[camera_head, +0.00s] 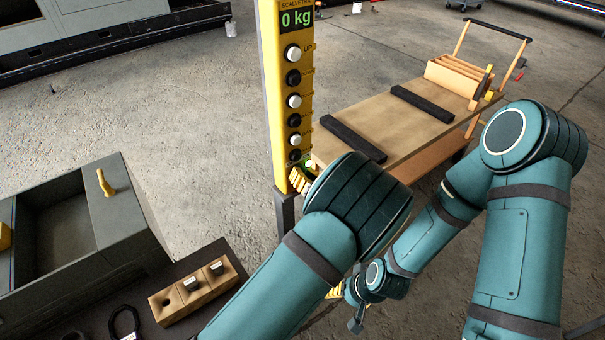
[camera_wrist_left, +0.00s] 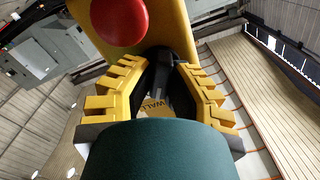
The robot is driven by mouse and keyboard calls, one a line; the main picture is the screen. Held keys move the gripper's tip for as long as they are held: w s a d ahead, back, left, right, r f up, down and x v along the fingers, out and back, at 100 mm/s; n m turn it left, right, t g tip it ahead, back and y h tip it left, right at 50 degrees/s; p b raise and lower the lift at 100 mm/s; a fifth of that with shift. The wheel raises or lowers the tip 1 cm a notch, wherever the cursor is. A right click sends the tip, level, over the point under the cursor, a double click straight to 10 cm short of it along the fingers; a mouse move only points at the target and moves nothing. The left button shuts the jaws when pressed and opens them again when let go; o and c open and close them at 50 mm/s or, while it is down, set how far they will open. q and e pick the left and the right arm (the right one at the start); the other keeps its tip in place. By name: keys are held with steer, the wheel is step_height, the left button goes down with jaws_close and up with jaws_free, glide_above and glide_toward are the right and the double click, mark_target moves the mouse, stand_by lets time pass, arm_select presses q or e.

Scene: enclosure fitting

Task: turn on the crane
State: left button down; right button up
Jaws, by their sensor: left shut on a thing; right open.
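The yellow crane control post (camera_head: 274,95) stands upright at the centre, with a display reading 0 kg (camera_head: 297,19) and a column of white and black buttons (camera_head: 294,101). A small green spot (camera_head: 309,164) shows low on it. My left gripper (camera_head: 301,180) is at the lower part of the post, its yellow fingers partly hidden by my left wrist. In the left wrist view, a red button (camera_wrist_left: 120,20) sits on the yellow panel (camera_wrist_left: 170,22), and the fingers close around a dark switch-like part (camera_wrist_left: 157,78). My right gripper (camera_head: 350,311) is low, open and away from the post.
A wooden-topped cart (camera_head: 400,118) with black strips stands behind the post to the right. A grey open box (camera_head: 75,215) and a wooden block with holes (camera_head: 193,291) are at lower left.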

arm_select(q)
steer(key=shift+r, duration=0.1)
steer(key=c, duration=0.9)
jaws_free()
steer(key=shift+a, duration=0.1)
steer(key=shift+c, duration=0.2)
